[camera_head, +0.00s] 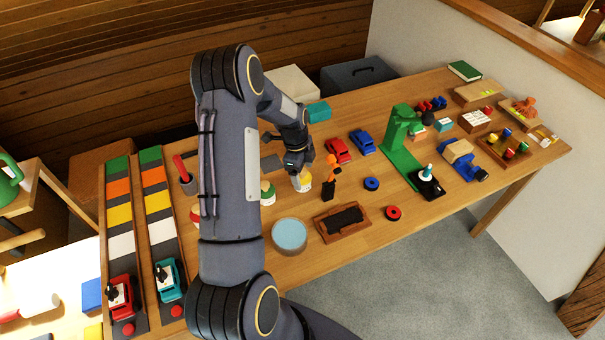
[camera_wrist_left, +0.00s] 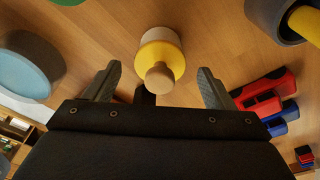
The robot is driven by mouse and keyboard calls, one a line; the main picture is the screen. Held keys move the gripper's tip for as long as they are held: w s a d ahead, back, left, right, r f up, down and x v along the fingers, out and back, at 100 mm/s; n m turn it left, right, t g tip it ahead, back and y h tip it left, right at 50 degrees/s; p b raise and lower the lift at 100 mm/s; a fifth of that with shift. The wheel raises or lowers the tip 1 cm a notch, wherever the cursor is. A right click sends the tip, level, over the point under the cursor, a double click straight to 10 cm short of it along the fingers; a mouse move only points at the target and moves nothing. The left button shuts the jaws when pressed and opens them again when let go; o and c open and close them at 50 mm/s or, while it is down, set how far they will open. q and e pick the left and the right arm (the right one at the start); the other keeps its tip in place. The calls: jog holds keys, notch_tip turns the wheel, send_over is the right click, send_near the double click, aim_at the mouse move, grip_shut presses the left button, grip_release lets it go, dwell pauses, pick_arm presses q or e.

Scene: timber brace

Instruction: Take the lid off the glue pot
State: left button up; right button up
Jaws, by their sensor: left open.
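The glue pot (camera_head: 303,183) is a small yellow and pale round pot on the workbench, partly hidden by my left gripper in the head view. In the left wrist view the pot (camera_wrist_left: 161,48) has a yellow top with a round wooden knob (camera_wrist_left: 159,77), which looks like the lid's knob. The lid appears to be on the pot. My left gripper (camera_head: 299,167) is just above the pot, open and empty. In the wrist view its fingers (camera_wrist_left: 159,86) stand apart on either side of the knob. I cannot tell whether they touch it. My right gripper is not in view.
A black holder with an orange piece (camera_head: 330,186) stands close right of the pot. Red (camera_head: 339,150) and blue (camera_head: 362,141) toy cars are behind it. A blue-topped round tin (camera_head: 289,235) and a wooden tray (camera_head: 341,222) are in front. Bare tabletop lies between them.

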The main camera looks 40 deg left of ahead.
pick_arm(q)
jog(key=shift+c, duration=0.4)
jog(key=c, duration=1)
jog(key=shift+o, duration=0.2)
jog(key=shift+r, duration=0.1)
